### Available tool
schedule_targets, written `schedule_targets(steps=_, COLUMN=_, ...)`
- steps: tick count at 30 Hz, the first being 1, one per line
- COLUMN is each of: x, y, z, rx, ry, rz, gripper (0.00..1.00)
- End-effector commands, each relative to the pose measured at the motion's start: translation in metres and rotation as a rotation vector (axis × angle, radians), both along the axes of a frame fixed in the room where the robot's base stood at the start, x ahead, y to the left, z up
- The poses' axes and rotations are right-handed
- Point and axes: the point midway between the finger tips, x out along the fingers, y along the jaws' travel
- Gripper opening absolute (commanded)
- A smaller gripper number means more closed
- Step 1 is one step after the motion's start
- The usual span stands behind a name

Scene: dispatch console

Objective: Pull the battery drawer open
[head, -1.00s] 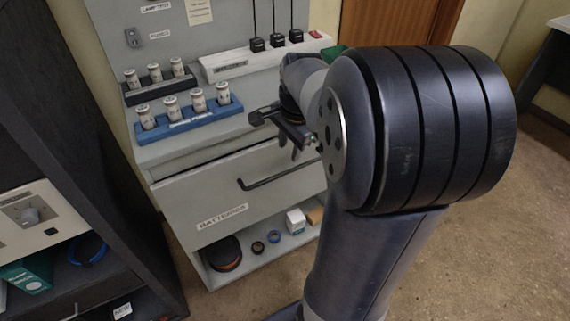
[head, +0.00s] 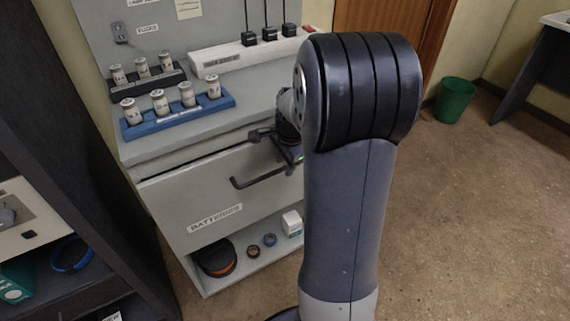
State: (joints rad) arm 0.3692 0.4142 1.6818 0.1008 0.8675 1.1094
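The battery drawer (head: 205,195) is the wide grey front under the worktop, with a label that seems to read BATTERIES. It looks closed, its face about flush with the cabinet. Its dark bar handle (head: 255,180) runs across the upper part of the front. My gripper (head: 285,150) is at the right end of the handle, in front of the drawer and below the worktop edge. My own arm hides part of it and the drawer's right side. The fingers are small and dark, so I cannot tell whether they are apart or touch the handle.
The worktop holds a blue rack (head: 180,118) and a black rack (head: 150,85) of cells, and a white charging strip (head: 235,60). An open shelf below the drawer holds a tape roll (head: 215,258) and small items. A dark shelf unit (head: 85,150) stands at left.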

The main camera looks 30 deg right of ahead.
Motion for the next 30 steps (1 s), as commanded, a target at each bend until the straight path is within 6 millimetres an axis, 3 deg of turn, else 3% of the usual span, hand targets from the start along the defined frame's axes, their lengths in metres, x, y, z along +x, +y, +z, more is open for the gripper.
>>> schedule_targets(steps=9, x=0.0006, y=0.0001, z=-0.0029, rx=0.0, ry=0.0, rz=0.001, gripper=0.34)
schedule_targets(steps=22, x=0.0005, y=-0.0001, z=-0.0027, rx=0.0, ry=0.0, rz=0.001, gripper=0.0)
schedule_targets(steps=30, x=0.0005, y=-0.0001, z=-0.0026, rx=0.0, ry=0.0, rz=0.001, gripper=0.0)
